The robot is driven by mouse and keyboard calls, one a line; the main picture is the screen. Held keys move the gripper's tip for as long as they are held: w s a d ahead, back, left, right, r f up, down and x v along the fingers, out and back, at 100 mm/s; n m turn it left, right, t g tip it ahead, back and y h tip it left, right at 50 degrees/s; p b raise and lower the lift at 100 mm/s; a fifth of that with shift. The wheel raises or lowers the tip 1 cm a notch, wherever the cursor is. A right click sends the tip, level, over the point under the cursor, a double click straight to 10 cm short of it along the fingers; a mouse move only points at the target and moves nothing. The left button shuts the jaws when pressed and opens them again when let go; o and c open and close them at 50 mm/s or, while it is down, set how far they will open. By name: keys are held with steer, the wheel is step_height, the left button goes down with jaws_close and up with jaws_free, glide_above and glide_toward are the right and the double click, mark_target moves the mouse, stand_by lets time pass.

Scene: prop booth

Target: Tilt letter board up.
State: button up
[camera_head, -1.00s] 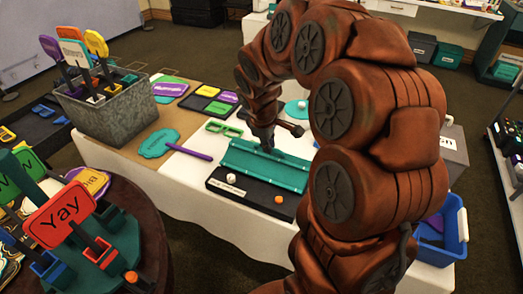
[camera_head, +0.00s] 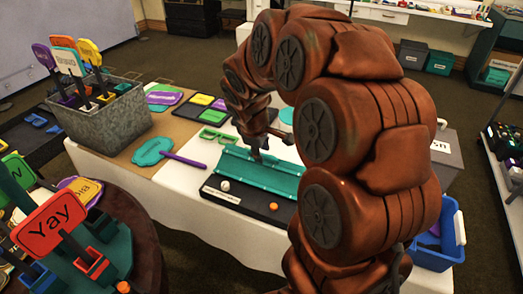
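The letter board (camera_head: 285,183) is a teal ridged panel on a dark base (camera_head: 238,196) near the front edge of the white-covered table. A white label is on the base's front. The panel looks tilted back, with its far side raised; the exact angle is hard to judge. My gripper (camera_head: 260,154) is at the panel's far edge, left of its middle, and seems to touch or nearly touch it. The fingers are small and partly hidden by my arm, so I cannot tell whether they are open or shut. My arm covers the panel's right end.
A white knob (camera_head: 224,185) and an orange knob (camera_head: 273,206) sit on the base. A teal paddle sign (camera_head: 153,151) with a purple handle and green glasses (camera_head: 218,136) lie to the left. A grey bin (camera_head: 104,122) holds signs. A blue crate (camera_head: 438,246) stands at right.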

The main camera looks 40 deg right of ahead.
steer(key=shift+r, duration=0.1)
steer(key=v, duration=1.2)
stand_by(0.5)
steer(key=s+a+m+g+y+p, duration=0.1)
steer(key=s+a+m+p, duration=0.1)
steer(key=s, duration=0.6)
steer(key=s+a+m+g+y+p, duration=0.1)
steer(key=s+a+m+p, duration=0.1)
steer(key=s+a+p, duration=0.2)
steer(key=s+a+m+g+y+p, duration=0.1)
steer(key=s+a+m+p, duration=0.1)
steer(key=s+a, duration=0.6)
steer(key=s+p, duration=0.1)
steer(key=s, duration=0.4)
steer(key=shift+s+g, duration=0.35)
steer(key=shift+g, duration=0.05)
steer(key=shift+a, duration=0.15)
